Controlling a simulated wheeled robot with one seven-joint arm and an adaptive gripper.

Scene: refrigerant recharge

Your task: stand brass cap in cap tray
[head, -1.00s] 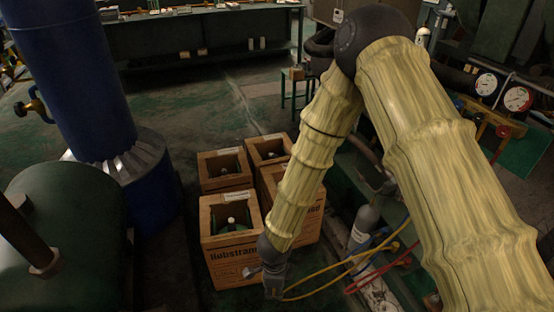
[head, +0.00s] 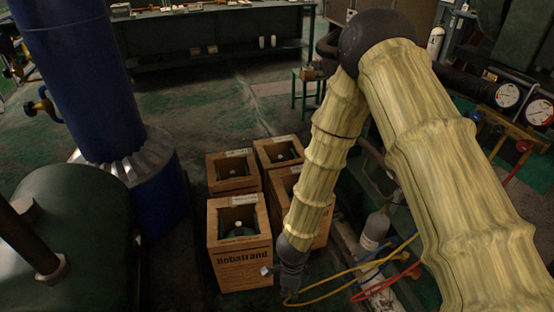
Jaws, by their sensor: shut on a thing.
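My gripper (head: 290,297) is low at the bottom centre, pointing down, just right of the front wooden crate. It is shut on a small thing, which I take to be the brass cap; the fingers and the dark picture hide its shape. I cannot make out the cap tray for certain. A small wooden box (head: 308,73) sits on a green stool (head: 296,92) at the back, far from my gripper.
The front crate (head: 240,272) and several other crates (head: 232,187) hold cylinders. Yellow (head: 335,287) and red (head: 385,284) hoses run close right of my gripper, near a grey cylinder (head: 374,232). A workbench (head: 220,52) stands at the back. Floor behind the crates is clear.

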